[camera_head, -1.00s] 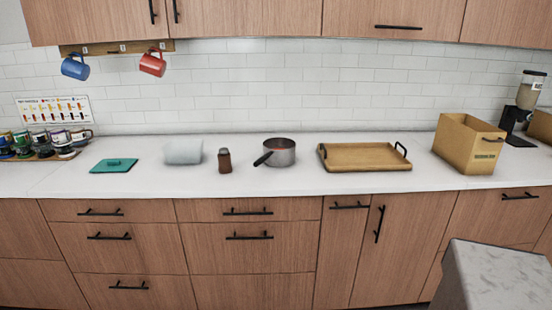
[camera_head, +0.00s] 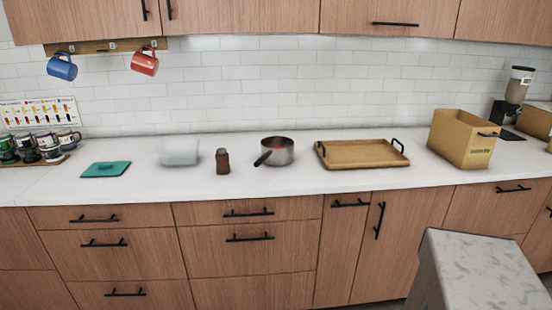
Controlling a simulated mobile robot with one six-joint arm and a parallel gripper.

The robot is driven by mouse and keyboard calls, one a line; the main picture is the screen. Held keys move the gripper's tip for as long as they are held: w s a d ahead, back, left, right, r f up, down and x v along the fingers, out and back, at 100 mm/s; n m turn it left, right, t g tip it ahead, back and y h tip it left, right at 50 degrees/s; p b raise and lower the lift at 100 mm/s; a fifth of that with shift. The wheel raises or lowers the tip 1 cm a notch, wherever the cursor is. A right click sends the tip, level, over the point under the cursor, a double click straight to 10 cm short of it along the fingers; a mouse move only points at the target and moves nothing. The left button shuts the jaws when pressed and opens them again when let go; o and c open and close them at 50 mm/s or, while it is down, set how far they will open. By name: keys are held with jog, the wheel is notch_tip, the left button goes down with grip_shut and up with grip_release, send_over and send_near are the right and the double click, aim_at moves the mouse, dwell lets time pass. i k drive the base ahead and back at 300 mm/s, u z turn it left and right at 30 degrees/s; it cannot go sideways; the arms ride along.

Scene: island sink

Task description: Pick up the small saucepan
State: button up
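The small saucepan (camera_head: 281,153) stands upright on the white counter (camera_head: 225,190), near the middle of the view. It is grey metal with a black handle that points to the front left. The inside of its rim looks reddish. It stands between a brown shaker-like jar (camera_head: 222,164) on its left and a wooden tray on its right, apart from both. My gripper does not show in this view.
The wooden tray (camera_head: 338,163) with black handles and a wooden box (camera_head: 452,145) stand to the right. A clear container (camera_head: 179,153) and a teal lid or board (camera_head: 106,169) lie to the left. A marble-topped block (camera_head: 485,270) fills the front right corner.

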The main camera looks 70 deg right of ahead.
aim_at(276, 151)
jog(key=u, duration=0.1)
jog(key=k, duration=1.2)
jog(key=z, duration=0.15)
jog(key=i, duration=0.6)
jog(key=u, duration=0.05)
